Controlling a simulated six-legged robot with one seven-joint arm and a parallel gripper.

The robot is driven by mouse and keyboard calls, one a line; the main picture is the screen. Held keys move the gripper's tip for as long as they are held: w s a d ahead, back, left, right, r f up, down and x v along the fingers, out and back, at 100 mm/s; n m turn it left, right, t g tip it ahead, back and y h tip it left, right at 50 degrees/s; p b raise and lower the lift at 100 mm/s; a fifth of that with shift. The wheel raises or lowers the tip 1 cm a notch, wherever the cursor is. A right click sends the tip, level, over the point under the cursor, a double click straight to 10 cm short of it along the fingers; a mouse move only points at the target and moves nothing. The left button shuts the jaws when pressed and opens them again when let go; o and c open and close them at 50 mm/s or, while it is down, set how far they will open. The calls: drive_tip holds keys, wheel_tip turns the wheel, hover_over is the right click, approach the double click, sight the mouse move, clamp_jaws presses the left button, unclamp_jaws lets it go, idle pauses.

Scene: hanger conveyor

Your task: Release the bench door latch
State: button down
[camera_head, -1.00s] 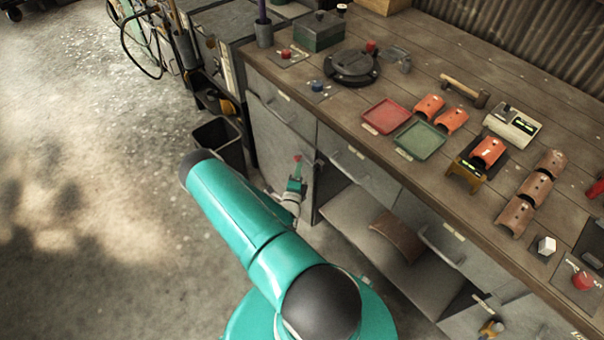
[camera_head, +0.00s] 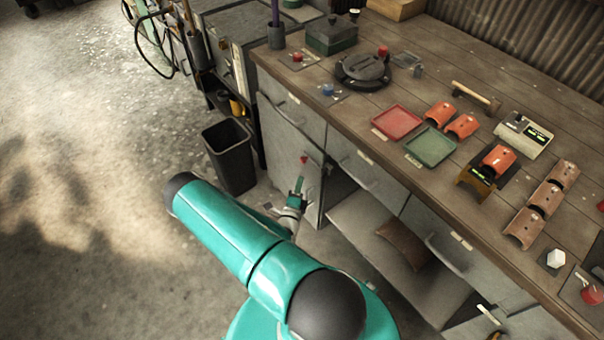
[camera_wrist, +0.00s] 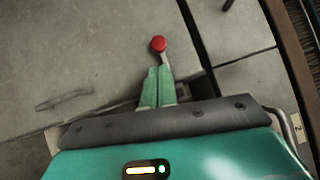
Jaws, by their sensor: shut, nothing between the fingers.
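The latch is a lever with a red knob (camera_wrist: 158,43), whose pale stem runs down toward my fingertips in the wrist view. In the head view the small red knob (camera_head: 304,159) shows on the grey bench door (camera_head: 283,146), below the bench top. My gripper (camera_wrist: 158,70) has two green fingers, shut together with nothing visible between them. The fingertips are at the lower end of the stem, below the knob; I cannot tell whether they touch it. In the head view my gripper (camera_head: 299,181) is just below the knob, at the door front.
A black bin (camera_head: 230,157) stands left of the door. An open shelf (camera_head: 365,225) with a brown curved piece (camera_head: 403,243) lies to its right. The bench top (camera_head: 350,113) holds trays, orange curved pieces and buttons. Open floor (camera_head: 90,130) lies left.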

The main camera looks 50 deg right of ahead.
drive_tip(key=v, duration=0.7)
drive_tip(key=shift+s+a, duration=0.25)
drive_tip(key=shift+a, duration=0.1)
drive_tip(key=w+a+r+m+g+y, duration=0.1)
drive_tip(key=a+r+m+g+y, duration=0.15)
drive_tip(key=r+m+g, duration=0.7)
drive_tip(key=w+a+r+m+g+y, duration=0.1)
drive_tip(key=a+r+m+g, duration=0.3)
drive_tip(key=r+m, duration=0.95)
drive_tip(key=s+a+r+m+t+y, duration=0.3)
drive_tip(key=a+r+m+t+y, duration=0.2)
drive_tip(key=a+r, duration=0.6)
drive_tip(key=s+a+r+m+t+y, duration=0.3)
drive_tip(key=a+r+m+t+y, duration=0.2)
drive_tip(key=a+r+m+y, duration=0.3)
drive_tip(key=a+r+m, duration=0.3)
drive_tip(key=r, duration=0.4)
drive_tip(key=shift+s+a+m+t+y, duration=0.2)
drive_tip(key=shift+s+m+t+y, duration=0.15)
drive_tip(key=shift+s+m, duration=0.05)
drive_tip(key=shift+d, duration=0.1)
